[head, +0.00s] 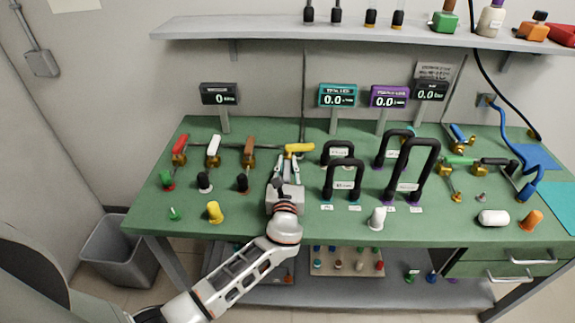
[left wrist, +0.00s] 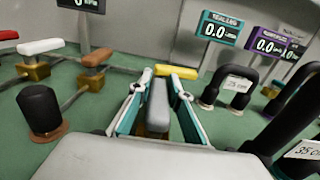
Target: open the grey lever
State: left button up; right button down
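A grey bar-shaped handle (left wrist: 157,104), which looks like the grey lever, lies between the fingers of my left gripper (left wrist: 160,100) in the left wrist view. A brass-brown part shows below it. In the head view, my left gripper (head: 286,167) is low over the green bench, in front of the yellow lever (head: 299,148). Its fingers stand apart on either side of the grey handle, and I cannot tell whether they touch it. The gripper body mostly hides the grey handle in the head view. My right gripper is not in view.
Red (head: 180,143), white (head: 213,143) and brown (head: 249,145) levers stand in a row to the left. Black-handled weights (head: 345,168) stand close on the right. A yellow knob (head: 215,211) is at the front left. Displays and a shelf (head: 350,27) are behind.

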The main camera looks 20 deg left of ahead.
aim_at(286, 181)
pick_arm(q)
jog(key=shift+o, duration=1.4)
jog(key=shift+a, duration=0.1)
jog(key=shift+s, duration=0.1)
jog(key=v, duration=1.2)
